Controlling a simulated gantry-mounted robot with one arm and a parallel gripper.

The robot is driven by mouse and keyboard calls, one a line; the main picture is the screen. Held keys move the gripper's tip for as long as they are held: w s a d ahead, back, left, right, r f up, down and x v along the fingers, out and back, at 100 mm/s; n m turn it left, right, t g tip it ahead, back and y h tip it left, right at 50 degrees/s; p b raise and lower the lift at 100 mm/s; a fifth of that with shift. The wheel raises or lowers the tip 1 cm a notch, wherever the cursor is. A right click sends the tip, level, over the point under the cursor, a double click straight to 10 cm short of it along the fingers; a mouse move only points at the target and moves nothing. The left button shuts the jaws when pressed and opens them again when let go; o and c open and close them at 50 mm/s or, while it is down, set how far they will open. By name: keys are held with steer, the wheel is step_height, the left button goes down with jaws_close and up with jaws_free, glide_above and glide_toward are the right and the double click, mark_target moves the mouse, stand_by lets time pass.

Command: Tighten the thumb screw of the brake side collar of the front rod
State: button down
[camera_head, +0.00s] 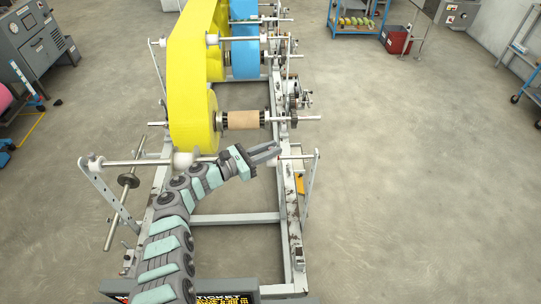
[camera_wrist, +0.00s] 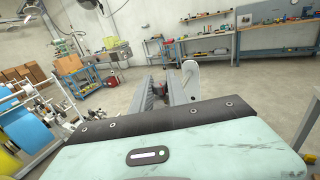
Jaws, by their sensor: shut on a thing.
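The front rod (camera_head: 140,162) runs across the near end of the frame between two slotted uprights. A white collar (camera_head: 184,159) sits on its left part. My gripper (camera_head: 276,151) is at the rod's right part, on the brake side, with its fingers pointing right. The fingers also show in the wrist view (camera_wrist: 172,78), close together. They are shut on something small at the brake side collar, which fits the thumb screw. The screw is hidden by the fingers, and the collar barely shows. A grey slotted plate (camera_wrist: 192,72) stands just right of the fingers in the wrist view.
The yellow film roll (camera_head: 192,122) and a cardboard core (camera_head: 243,120) sit on a shaft behind the rod. The right upright (camera_head: 312,172) stands close to my gripper.

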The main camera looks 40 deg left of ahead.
steer(key=shift+m+g+h+b, duration=0.3)
steer(key=shift+m+h+b, duration=0.2)
steer(key=shift+h+b, duration=0.3)
steer(key=c, duration=1.3)
jaws_free()
steer(key=p+v, duration=0.1)
steer(key=v, duration=0.9)
steer(key=shift+s+p, duration=0.3)
steer(key=shift+s, duration=0.05)
steer(key=shift+r, duration=0.15)
